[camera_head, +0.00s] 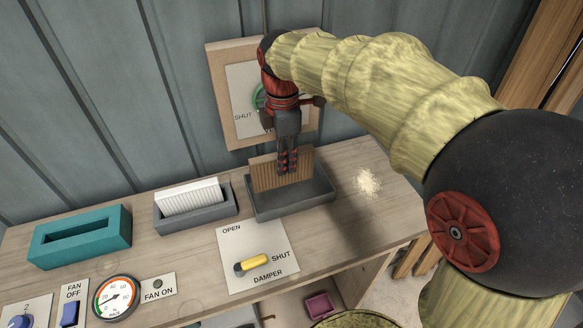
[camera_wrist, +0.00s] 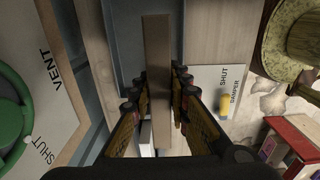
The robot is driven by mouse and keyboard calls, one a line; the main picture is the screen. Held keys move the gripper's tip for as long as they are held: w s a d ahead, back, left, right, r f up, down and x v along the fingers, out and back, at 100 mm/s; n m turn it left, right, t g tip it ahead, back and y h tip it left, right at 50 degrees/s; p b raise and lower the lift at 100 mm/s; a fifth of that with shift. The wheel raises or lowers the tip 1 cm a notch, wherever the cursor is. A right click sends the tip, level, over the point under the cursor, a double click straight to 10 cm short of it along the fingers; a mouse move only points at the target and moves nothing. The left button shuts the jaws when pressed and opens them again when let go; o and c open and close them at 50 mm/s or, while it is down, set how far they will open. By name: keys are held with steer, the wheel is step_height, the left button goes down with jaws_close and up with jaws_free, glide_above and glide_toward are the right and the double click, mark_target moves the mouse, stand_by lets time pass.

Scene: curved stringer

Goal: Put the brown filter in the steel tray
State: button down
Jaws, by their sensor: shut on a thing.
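The brown filter (camera_head: 264,174), pleated and flat, stands on edge in my gripper (camera_head: 288,168). In the wrist view the filter (camera_wrist: 157,55) shows edge-on as a brown strip between the fingers of my gripper (camera_wrist: 157,88), which are shut on it. The steel tray (camera_head: 302,205) is a grey open box on the bench. The filter is over the tray, with its lower edge behind the front wall. I cannot tell whether it touches the tray floor.
A white pleated filter (camera_head: 190,195) sits in a grey holder (camera_head: 207,214) to the left, with an empty teal holder (camera_head: 122,232) beyond. A damper panel (camera_head: 262,279) lies in front, a vent panel (camera_head: 214,75) behind. Pale crumbs (camera_head: 367,182) lie right of the tray.

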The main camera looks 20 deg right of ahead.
steer(key=shift+w+d+f+p, duration=0.15)
steer(key=shift+w+d+f, duration=0.3)
steer(key=shift+f, duration=0.8)
steer(key=shift+w+d+f+p, duration=0.15)
steer(key=shift+w+d+f, duration=0.25)
steer(key=shift+f, duration=0.9)
steer(key=shift+w+d+f+p, duration=0.15)
steer(key=shift+w+d+f, duration=0.25)
steer(key=shift+f, duration=0.85)
steer(key=shift+w, duration=0.1)
steer(key=shift+f, duration=0.2)
steer(key=c, duration=1.7)
jaws_free()
